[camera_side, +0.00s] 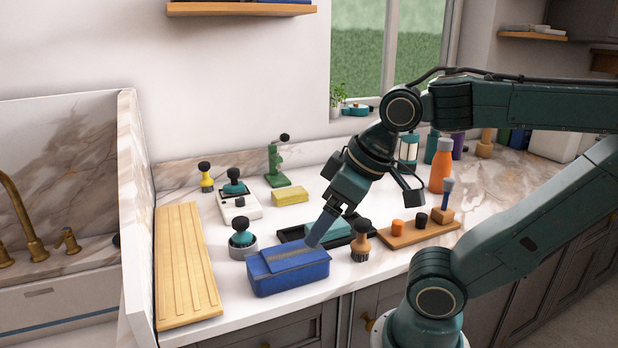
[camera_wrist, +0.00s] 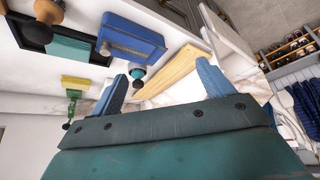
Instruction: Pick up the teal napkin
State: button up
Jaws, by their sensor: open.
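The teal napkin (camera_side: 330,228) appears as a flat teal piece lying in a shallow black tray (camera_side: 290,235) behind the blue box. I cannot tell the exact height above the box.
The lidded blue box (camera_side: 288,268) stands at the front edge. A wooden-handled brush (camera_side: 361,242) is close right of the tray. A black-knobbed teal tool (camera_side: 242,240) is left. A yellow sponge (camera_side: 290,197) lies behind. A ribbed wooden board (camera_side: 184,265) lies far left.

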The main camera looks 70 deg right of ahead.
jog(key=w+d+m+g+h, duration=0.1)
jog(key=w+d+m+g, duration=0.1)
jog(key=w+d+m, duration=0.4)
jog(key=w+d+m+g, duration=0.1)
jog(key=d+m, duration=0.4)
jog(key=m, duration=0.3)
jog(key=w+d+f+m+g+y, duration=0.1)
jog(key=d+f+m+g, duration=0.1)
jog(key=d+m, duration=1.1)
jog(key=shift+d+f+g, duration=0.3)
jog(key=shift+d+f, duration=0.55)
jog(key=shift+f, duration=0.1)
jog(key=shift+f, duration=4.15)
